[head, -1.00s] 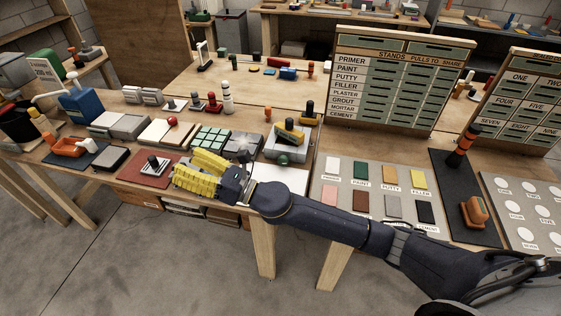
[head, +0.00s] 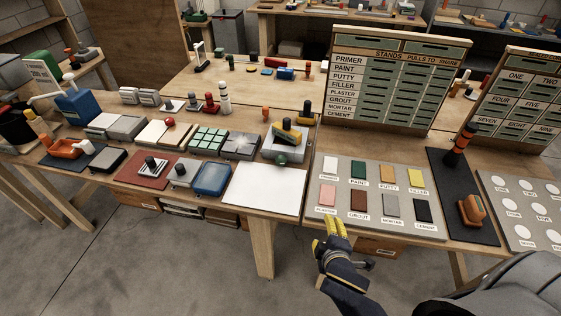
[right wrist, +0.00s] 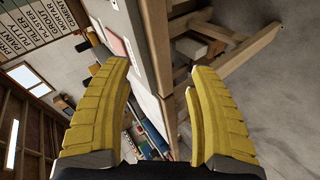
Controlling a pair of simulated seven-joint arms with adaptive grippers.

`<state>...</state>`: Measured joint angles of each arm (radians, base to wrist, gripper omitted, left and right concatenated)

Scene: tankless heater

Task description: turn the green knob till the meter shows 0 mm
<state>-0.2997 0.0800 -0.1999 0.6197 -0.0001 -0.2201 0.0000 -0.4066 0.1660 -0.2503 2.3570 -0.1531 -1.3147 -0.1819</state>
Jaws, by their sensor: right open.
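A small green knob (head: 282,160) sits low on the front of a grey device (head: 282,145) with a yellow and black upper part. The device stands at the back edge of a white sheet (head: 264,190). No meter reading can be made out. My right gripper (head: 336,224) has yellow fingers and is in front of the table's front edge, to the right of and nearer than the knob, well apart from it. In the right wrist view the fingers (right wrist: 158,70) are spread with nothing between them. My left gripper is not in view.
A board of colour samples (head: 385,178) lies right of the sheet. A blue-topped block (head: 211,178) and a green-tiled pad (head: 208,139) stand left. A lettered rack (head: 395,80) stands behind. The white sheet is clear.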

